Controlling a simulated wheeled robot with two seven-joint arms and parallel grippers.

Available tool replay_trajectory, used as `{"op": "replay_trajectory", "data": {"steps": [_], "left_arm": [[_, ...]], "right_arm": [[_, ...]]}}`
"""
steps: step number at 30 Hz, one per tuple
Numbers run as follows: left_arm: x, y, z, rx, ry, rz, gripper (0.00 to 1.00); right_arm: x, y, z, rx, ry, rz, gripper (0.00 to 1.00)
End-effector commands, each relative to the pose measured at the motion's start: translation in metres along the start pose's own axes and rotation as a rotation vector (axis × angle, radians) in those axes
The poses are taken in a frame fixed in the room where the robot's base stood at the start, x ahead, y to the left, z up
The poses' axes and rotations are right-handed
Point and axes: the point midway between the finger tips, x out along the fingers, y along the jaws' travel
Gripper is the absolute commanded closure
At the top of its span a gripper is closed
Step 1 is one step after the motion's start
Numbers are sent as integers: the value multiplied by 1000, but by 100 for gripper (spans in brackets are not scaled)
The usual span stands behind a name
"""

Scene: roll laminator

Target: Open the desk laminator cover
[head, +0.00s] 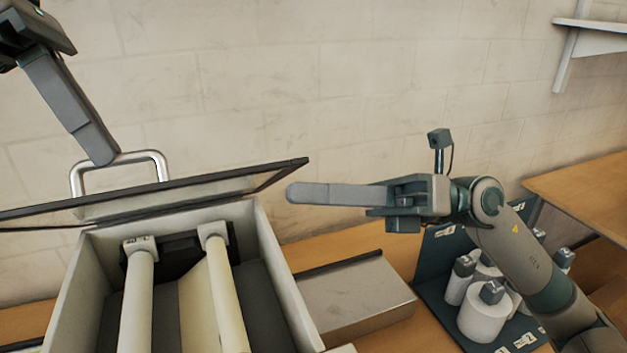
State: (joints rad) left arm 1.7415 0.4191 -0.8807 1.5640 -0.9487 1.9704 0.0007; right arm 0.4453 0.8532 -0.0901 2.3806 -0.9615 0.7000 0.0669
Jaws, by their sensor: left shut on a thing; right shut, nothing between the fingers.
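The laminator (275,290) stands at the lower left in the head view, with its cover (270,181) raised and tilted up at the back. Inside, two pale rollers (137,300) show. A silver bar handle (160,158) rises behind the cover's upper edge. My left gripper (105,158) comes down from the upper left and is shut on the handle at its left part. My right gripper (292,194) is shut and empty, pointing left, just right of the cover's right end and apart from it.
A grey metal box (355,298) lies on the wooden desk right of the laminator. A dark tray (440,268) with several white bottles (483,315) stands further right, under my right arm. A wall shelf (595,35) is at the upper right. The wall is close behind.

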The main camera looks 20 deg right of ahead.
Motion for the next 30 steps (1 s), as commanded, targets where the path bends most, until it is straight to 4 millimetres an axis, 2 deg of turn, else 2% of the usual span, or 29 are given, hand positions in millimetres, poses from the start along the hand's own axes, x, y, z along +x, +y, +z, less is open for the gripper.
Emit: {"op": "replay_trajectory", "data": {"steps": [6,20,30], "left_arm": [[1,2,-1,-5,2,2,100],[1,2,-1,-5,2,2,100],[3,1,-1,-2,6,-3,100]], "right_arm": [[2,0,11,-2,-1,0,100],[3,0,14,1,0,-1,100],[8,1,38,48,-9,-13,100]]}}
